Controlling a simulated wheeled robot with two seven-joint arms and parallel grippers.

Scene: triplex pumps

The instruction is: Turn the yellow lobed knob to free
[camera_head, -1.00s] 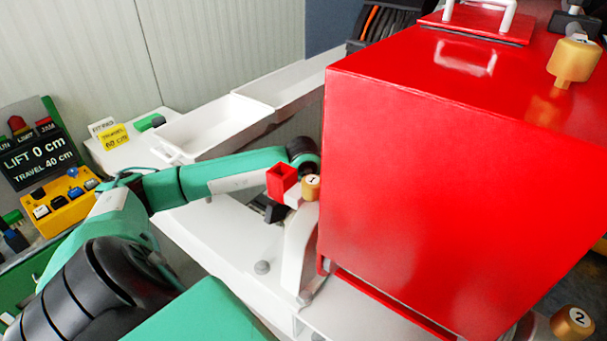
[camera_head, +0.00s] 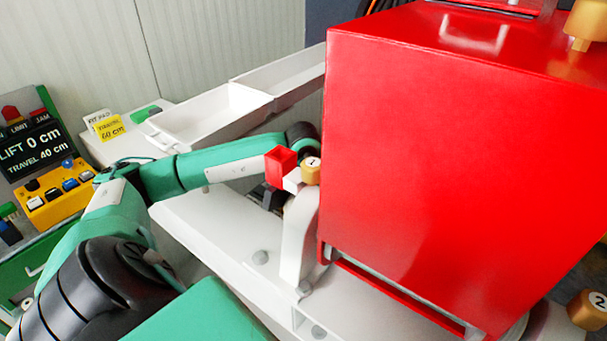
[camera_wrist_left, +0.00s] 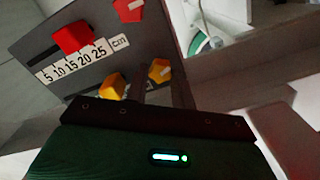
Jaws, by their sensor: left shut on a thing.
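In the left wrist view, yellow lobes of the knob (camera_wrist_left: 115,87) show on both sides of a dark upright finger, in front of a grey panel. My left gripper (camera_wrist_left: 140,90) reaches up from its dark green body, its jaws shut on the yellow knob; the grip itself is partly hidden and dim. In the head view my green left arm comes in from the left and ends behind the red box, so the gripper and knob are hidden there. The knob's turn position cannot be read. My right gripper is in neither view.
The big red box (camera_head: 440,170) fills the right of the head view. A red block (camera_head: 280,167) and a gold cap marked 1 (camera_head: 311,172) stand beside its left edge. White trays (camera_head: 215,115) lie behind my arm. The wrist view shows a red slider (camera_wrist_left: 72,38) above a cm scale.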

